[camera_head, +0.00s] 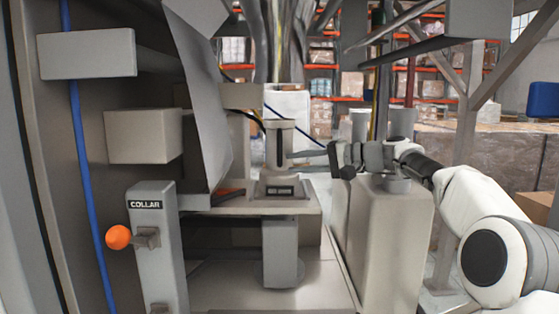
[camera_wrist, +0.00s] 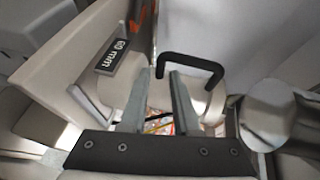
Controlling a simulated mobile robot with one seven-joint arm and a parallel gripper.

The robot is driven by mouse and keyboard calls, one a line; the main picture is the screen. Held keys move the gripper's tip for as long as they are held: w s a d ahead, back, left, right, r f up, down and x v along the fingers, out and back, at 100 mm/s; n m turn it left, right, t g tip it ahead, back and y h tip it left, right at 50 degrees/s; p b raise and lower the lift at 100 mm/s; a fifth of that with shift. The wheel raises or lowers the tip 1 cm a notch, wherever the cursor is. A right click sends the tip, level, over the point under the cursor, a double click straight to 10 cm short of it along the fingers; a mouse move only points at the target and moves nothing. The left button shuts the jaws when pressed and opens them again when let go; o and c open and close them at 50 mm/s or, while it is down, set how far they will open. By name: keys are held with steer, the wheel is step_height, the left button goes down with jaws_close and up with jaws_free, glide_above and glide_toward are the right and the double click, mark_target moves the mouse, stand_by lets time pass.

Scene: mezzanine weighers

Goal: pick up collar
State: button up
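A grey post carries a sign reading COLLAR (camera_head: 145,205), with an orange knob (camera_head: 118,237) beside it at the lower left of the head view. No loose part can be surely identified as the collar. A black handle (camera_wrist: 190,60) shows just beyond the fingertips, beside a "60 mm" label (camera_wrist: 112,53).
A tall beige block (camera_head: 390,235) stands below my wrist at the right. A slanted grey panel (camera_head: 205,110) and a beige box (camera_head: 143,136) are at the left. A grey ledge (camera_head: 240,209) runs below the display base. Racks with boxes are far behind.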

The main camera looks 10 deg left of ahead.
steer(key=shift+x, duration=1.35)
jaws_close()
steer(key=shift+r, duration=0.1)
